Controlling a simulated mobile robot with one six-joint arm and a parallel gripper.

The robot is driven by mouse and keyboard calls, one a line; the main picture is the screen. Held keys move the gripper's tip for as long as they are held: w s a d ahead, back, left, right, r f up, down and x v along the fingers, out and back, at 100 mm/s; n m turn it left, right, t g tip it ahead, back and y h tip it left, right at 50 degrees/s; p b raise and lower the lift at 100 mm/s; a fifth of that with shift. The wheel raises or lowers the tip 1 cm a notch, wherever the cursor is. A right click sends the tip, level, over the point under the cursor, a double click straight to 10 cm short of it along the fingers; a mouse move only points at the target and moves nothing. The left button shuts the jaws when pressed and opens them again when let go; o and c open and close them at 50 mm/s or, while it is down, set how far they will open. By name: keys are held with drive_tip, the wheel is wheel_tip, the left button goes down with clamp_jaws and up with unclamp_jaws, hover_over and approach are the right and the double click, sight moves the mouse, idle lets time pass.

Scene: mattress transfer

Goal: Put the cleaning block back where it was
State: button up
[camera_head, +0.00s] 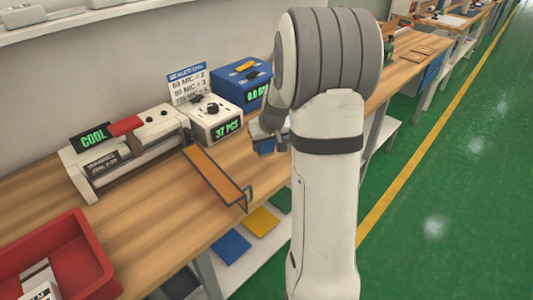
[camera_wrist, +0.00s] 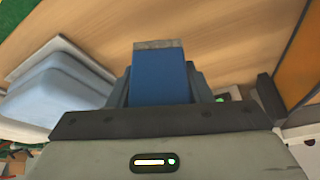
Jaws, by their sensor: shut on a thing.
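The cleaning block (camera_wrist: 160,78) is blue with a grey strip along its end. It stands up between the jaws of my gripper (camera_wrist: 160,92) in the wrist view, over bare wooden bench top. In the head view the block's blue side (camera_head: 265,146) shows just under my gripper (camera_head: 268,130), right of the white counter box reading "37 PCS" (camera_head: 217,122). My arm hides part of the gripper there. My gripper is shut on the block. I cannot tell whether the block touches the bench.
A sealer (camera_head: 125,150) marked "COOL" stands on the bench (camera_head: 140,235) left of the counter box. A blue box (camera_head: 243,80) stands behind. An orange plate (camera_head: 210,175) reaches the front edge. A red tray (camera_head: 85,245) is at front left. In the wrist view a pale blue item (camera_wrist: 62,85) lies left.

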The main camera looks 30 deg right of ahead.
sight(265, 152)
drive_tip(key=shift+f, duration=2.05)
drive_tip(key=shift+f, duration=0.1)
drive_tip(key=o, duration=1)
drive_tip(key=shift+o, duration=0.2)
drive_tip(key=shift+r, duration=0.25)
drive_tip(key=v, duration=1.1)
drive_tip(key=s+a+r+g, duration=0.1)
drive_tip(key=s+a, duration=0.6)
drive_tip(key=s, duration=0.4)
drive_tip(key=s+a+r+g, duration=0.1)
drive_tip(key=s+a, duration=0.7)
drive_tip(key=s, duration=0.3)
drive_tip(key=shift+s+a, duration=0.15)
drive_tip(key=shift+a, duration=0.05)
